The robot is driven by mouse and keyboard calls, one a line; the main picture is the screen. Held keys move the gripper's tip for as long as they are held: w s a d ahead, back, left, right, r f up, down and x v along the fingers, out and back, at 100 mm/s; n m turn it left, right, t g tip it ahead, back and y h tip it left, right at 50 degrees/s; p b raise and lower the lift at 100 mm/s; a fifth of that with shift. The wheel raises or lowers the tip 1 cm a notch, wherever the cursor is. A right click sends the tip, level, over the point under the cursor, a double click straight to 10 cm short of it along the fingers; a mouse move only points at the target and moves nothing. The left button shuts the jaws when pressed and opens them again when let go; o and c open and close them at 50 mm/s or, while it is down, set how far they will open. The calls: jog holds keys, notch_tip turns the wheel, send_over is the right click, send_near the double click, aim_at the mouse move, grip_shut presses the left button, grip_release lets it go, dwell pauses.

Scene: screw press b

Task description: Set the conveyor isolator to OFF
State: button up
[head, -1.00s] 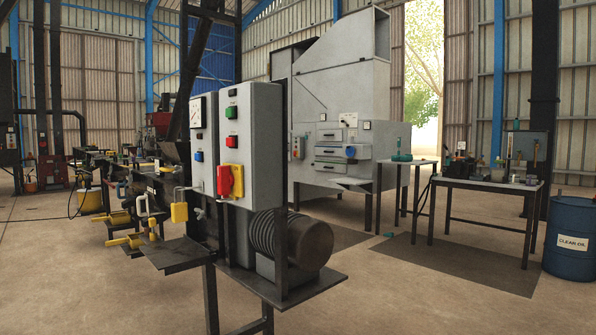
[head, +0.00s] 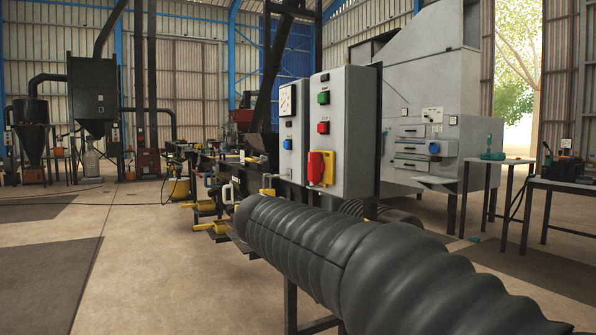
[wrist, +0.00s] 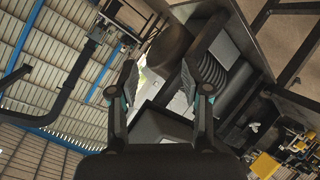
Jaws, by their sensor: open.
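The isolator, a red handle on a yellow plate (head: 321,168), is low on the front of a grey control box (head: 345,130). The handle looks upright; its markings are too small to read. I cannot make it out in the wrist view. My gripper (wrist: 158,82) is open and empty in the wrist view, its two fingers apart. My black ribbed arm crosses the lower right of the head view, just below the control box, and my gripper cannot be made out there.
Green (head: 323,97) and red (head: 323,128) buttons are above the isolator. A narrower grey box with a gauge (head: 287,100) stands to its left. A workbench (head: 575,185) is at right. The floor at left is clear.

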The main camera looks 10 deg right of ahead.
jog(key=w+a+r+m+t+h, duration=0.2)
jog(key=w+a+r+m+h, duration=0.25)
jog(key=w+a+r, duration=0.35)
jog(key=m+h+b, duration=0.2)
jog(key=m+h, duration=0.3)
send_near(309, 158)
jog(key=p+x, duration=0.1)
jog(key=x, duration=0.9)
jog(key=shift+p, duration=0.35)
grip_shut()
